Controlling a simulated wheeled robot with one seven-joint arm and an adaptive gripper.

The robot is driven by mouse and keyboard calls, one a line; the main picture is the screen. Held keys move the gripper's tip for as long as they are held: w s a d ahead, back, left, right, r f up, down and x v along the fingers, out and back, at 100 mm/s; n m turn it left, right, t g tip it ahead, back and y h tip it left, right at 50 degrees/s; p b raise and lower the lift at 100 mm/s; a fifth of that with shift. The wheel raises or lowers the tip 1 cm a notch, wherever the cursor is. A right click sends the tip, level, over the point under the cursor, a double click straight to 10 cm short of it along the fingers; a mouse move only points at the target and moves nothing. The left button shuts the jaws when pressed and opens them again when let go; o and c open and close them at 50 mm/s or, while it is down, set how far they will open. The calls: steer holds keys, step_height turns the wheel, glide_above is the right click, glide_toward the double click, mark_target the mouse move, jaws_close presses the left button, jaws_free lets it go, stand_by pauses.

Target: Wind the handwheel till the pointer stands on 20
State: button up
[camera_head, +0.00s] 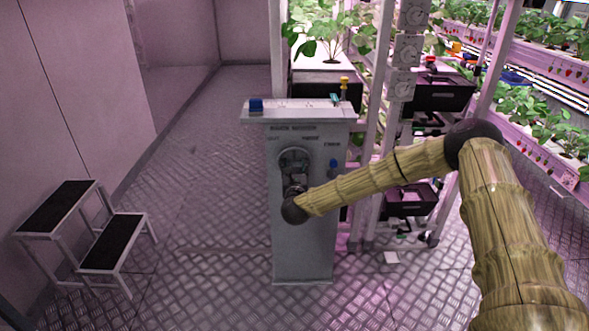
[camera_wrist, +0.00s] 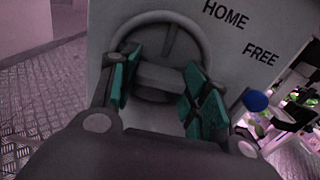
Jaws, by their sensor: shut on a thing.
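The handwheel (camera_head: 294,157) is a dark round wheel on the front of a grey pedestal (camera_head: 304,235). In the wrist view the wheel rim (camera_wrist: 196,35) shows around a grey bar-like grip (camera_wrist: 160,78) across its middle. My gripper (camera_wrist: 160,88) has its teal-padded fingers on both sides of this grip and is shut on it. In the head view my gripper (camera_head: 295,187) is at the wheel, partly hidden by my wrist. The words HOME and FREE are printed beside the wheel. I cannot make out a pointer or the number 20.
A blue knob (camera_wrist: 255,101) sticks out right of the wheel. Small items, including a blue block (camera_head: 256,105), stand on the pedestal top. A step stool (camera_head: 113,243) stands at left. Plant racks (camera_head: 372,130) stand close behind and right. The floor between stool and pedestal is clear.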

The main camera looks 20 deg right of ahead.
steer(key=n+b, duration=0.2)
steer(key=n, duration=0.1)
steer(key=shift+n, duration=0.4)
steer(key=n, duration=0.4)
steer(key=shift+n+b, duration=0.3)
steer(key=shift+b, duration=0.1)
steer(key=n, duration=0.3)
steer(key=shift+a+n, duration=0.1)
steer(key=shift+n, duration=0.2)
steer(key=n, duration=0.4)
steer(key=shift+n, duration=0.3)
steer(key=n+p, duration=0.1)
steer(key=n, duration=0.3)
steer(key=shift+n, duration=0.3)
steer(key=n, duration=0.4)
steer(key=shift+p, duration=0.3)
steer(key=n, duration=0.4)
steer(key=shift+f+n+p, duration=0.1)
steer(key=shift+n+p, duration=0.25)
steer(key=shift+n, duration=0.05)
steer(key=shift+f+n, duration=0.1)
steer(key=shift+n, duration=1.7)
